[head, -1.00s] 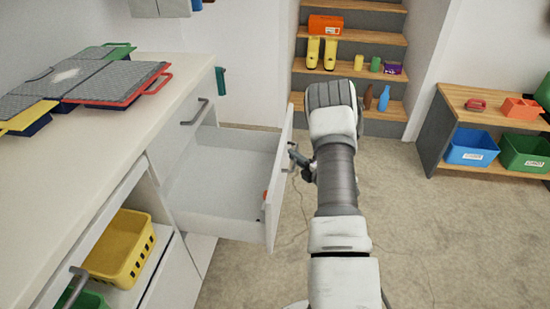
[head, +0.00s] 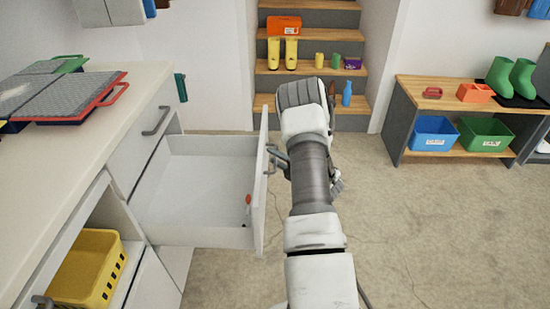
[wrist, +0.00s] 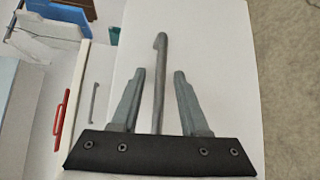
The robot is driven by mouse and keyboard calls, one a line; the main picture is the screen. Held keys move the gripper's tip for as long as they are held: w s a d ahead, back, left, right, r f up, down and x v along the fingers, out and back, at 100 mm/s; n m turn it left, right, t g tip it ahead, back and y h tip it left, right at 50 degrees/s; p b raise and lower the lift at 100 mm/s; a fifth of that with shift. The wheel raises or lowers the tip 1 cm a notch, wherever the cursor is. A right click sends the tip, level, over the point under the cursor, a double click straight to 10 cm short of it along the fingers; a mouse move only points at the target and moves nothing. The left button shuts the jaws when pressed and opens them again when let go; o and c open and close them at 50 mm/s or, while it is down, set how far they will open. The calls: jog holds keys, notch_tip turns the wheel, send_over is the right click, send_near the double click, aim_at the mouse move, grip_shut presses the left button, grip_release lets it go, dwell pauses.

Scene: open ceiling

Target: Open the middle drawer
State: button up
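The middle drawer (head: 200,195) is white and stands pulled well out of the cabinet in the head view. Its front panel (head: 261,185) faces right and carries a grey bar handle (head: 272,159). In the wrist view the drawer front (wrist: 225,60) fills the middle, and the handle (wrist: 160,80) stands between the fingertips of my gripper (wrist: 166,75). The fingers are spread, with a gap on both sides of the handle. In the head view my arm hides most of the gripper.
A small red-orange item (head: 248,200) lies in the drawer near its front. Above is a closed drawer (head: 145,145), and below left a yellow basket (head: 85,270) in an open compartment. Stairs (head: 312,70) stand behind. The floor (head: 430,220) to the right is clear.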

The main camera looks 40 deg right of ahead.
jog(key=s+d+r+p, duration=0.1)
jog(key=s, duration=0.7)
jog(key=s+d+r+p, duration=0.1)
jog(key=s+p, duration=0.1)
jog(key=s, duration=0.7)
jog(key=shift+d+r, duration=0.25)
jog(key=shift+w, duration=0.1)
